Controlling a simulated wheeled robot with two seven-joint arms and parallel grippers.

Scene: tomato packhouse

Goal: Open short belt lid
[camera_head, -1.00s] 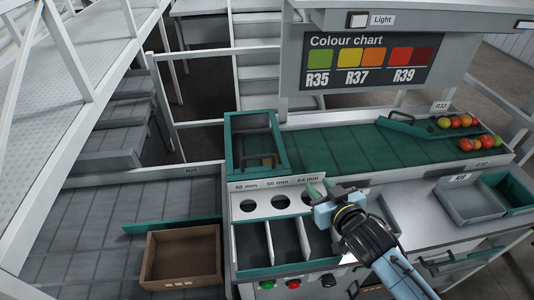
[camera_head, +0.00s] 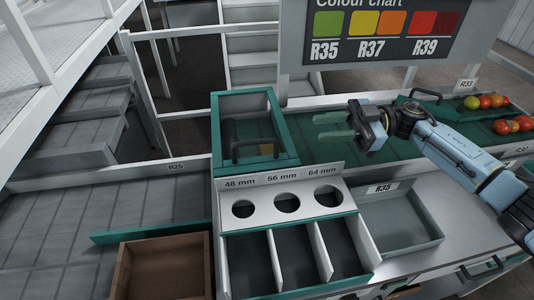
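The short belt lid (camera_head: 247,103) is a see-through panel in a green frame at the left end of the green belt (camera_head: 300,118). It looks closed. A dark bar handle (camera_head: 255,148) stands on its near part. My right gripper (camera_head: 331,126) is above the belt, to the right of the lid and apart from the handle. Its two pale green fingers point left and are spread, with nothing between them. My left gripper is not in view.
A sizing panel with three round holes (camera_head: 287,203) and divided bins (camera_head: 268,262) stand in front of the lid. A grey tray (camera_head: 400,245) is right of them, a brown box (camera_head: 160,270) left. Tomatoes (camera_head: 488,101) lie at the belt's right end. The colour chart (camera_head: 385,30) hangs behind.

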